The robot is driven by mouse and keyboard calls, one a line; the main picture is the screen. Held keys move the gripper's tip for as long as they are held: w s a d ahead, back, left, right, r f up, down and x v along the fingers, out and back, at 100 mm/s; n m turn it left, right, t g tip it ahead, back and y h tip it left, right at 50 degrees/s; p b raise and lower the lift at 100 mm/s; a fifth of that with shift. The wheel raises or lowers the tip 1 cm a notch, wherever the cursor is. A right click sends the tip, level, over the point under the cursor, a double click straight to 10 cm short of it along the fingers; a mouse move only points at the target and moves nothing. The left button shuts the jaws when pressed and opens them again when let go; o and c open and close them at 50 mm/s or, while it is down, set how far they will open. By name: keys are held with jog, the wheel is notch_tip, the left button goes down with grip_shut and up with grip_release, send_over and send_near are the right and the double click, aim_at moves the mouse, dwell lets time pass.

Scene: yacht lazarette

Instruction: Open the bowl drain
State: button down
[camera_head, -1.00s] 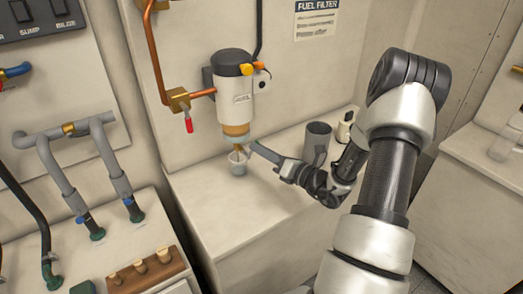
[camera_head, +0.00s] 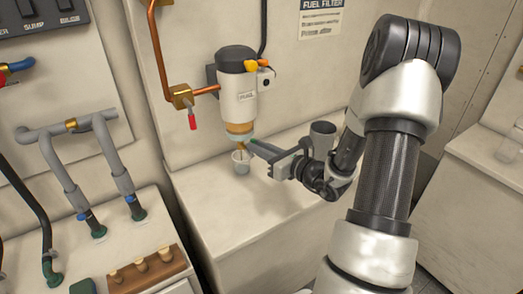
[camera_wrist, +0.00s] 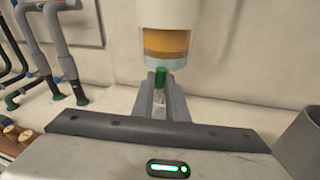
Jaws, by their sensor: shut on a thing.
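The fuel filter (camera_head: 239,95) hangs on the wall, a white body with a black cap and a clear bowl (camera_head: 240,130) of amber liquid below. The bowl also shows in the wrist view (camera_wrist: 172,42), with a small green drain (camera_wrist: 161,75) under it. My gripper (camera_wrist: 160,82) is shut on the green drain, its fingers on either side of it. In the head view my gripper (camera_head: 254,143) reaches in from the right under the bowl. A small grey cup (camera_head: 241,163) stands below; a thin brownish line shows above it, and I cannot tell if it is liquid.
A dark grey cylinder (camera_head: 322,136) stands on the white bench (camera_head: 225,205) near my wrist. A copper pipe with a red-handled valve (camera_head: 192,121) is left of the filter. Grey hoses (camera_head: 60,160) and a wooden plug rack (camera_head: 150,268) are further left. The bench front is clear.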

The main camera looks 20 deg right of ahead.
jog(key=shift+a+n+b, duration=0.25)
jog(key=shift+n+b, duration=0.1)
jog(key=shift+n, duration=0.15)
jog(key=c, duration=1.7)
grip_release()
jog(key=shift+c, duration=0.2)
jog(key=shift+s, duration=0.15)
jog(key=v, duration=1.7)
jog(key=shift+r, duration=0.3)
jog(key=shift+s, duration=0.1)
